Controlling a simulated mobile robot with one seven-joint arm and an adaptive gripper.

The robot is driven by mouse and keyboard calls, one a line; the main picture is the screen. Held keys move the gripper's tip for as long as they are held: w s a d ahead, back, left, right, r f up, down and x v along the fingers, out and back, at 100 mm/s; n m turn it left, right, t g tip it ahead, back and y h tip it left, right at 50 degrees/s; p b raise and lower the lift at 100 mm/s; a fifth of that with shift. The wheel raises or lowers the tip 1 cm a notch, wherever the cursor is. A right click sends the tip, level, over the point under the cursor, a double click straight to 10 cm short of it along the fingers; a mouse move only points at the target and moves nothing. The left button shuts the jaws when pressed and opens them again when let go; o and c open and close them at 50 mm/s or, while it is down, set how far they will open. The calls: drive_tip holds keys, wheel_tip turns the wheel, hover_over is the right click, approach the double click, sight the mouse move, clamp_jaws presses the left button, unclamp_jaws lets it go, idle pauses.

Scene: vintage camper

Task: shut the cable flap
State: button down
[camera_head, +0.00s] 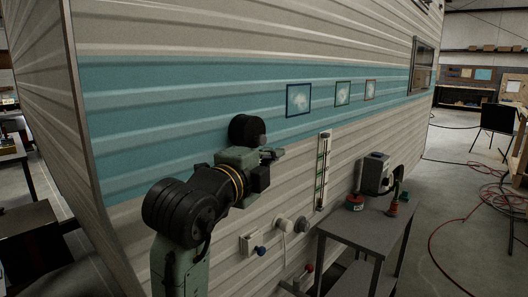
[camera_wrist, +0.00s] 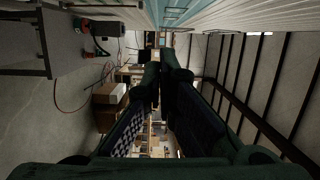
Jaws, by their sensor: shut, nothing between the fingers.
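My gripper (camera_head: 274,153) is shut and empty, held out in front of the teal band of the camper wall, pointing right. In the wrist view its two dark green fingers (camera_wrist: 162,75) meet, with nothing between them.
A grey table (camera_head: 362,233) by the wall carries small red and green items. Left of it are a vertical rail (camera_head: 323,170), round white fittings (camera_head: 283,224) and a pale panel (camera_head: 250,242) with a blue knob. A red hose (camera_head: 448,245) lies on the floor at right.

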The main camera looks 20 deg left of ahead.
sight(258, 133)
drive_tip(key=w+a+p, duration=0.3)
drive_tip(key=w, duration=0.4)
drive_tip(key=shift+w+f, duration=0.15)
drive_tip(key=shift+w, duration=0.25)
drive_tip(key=shift+a, duration=0.1)
drive_tip(key=shift+w+a+f+m+b, duration=0.2)
drive_tip(key=shift+a+f+m+b, duration=0.3)
drive_tip(key=shift+b, duration=0.55)
drive_tip(key=shift+r, duration=0.1)
